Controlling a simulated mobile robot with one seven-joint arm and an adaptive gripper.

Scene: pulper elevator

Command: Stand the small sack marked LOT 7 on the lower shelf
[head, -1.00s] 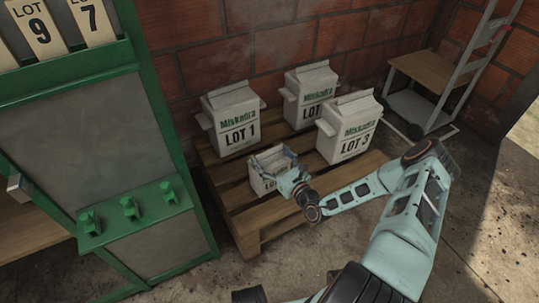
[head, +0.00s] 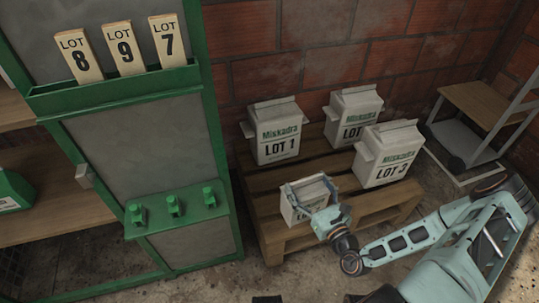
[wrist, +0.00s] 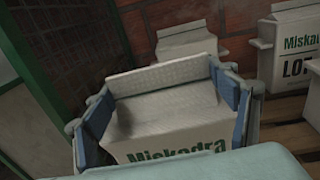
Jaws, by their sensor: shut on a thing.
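A small white sack (head: 298,208) is in my gripper (head: 312,193) by the front left part of the pallet. In the wrist view the sack (wrist: 165,125) shows "Miskadra" in green. Its lot number is hidden. Blue finger pads of my gripper (wrist: 162,92) close on both sides of its top. The sack looks upright; I cannot tell whether its base touches the pallet. A green-framed rack at the left has wooden shelves. The lower shelf (head: 75,215) shows in part behind the grey panel.
The wooden pallet (head: 268,182) bears larger sacks, LOT 1 (head: 277,135), LOT 3 (head: 388,157) and one behind (head: 352,115). Cards 8, 9 and 7 (head: 168,42) stand above. A green object (head: 14,190) is on the lower shelf.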

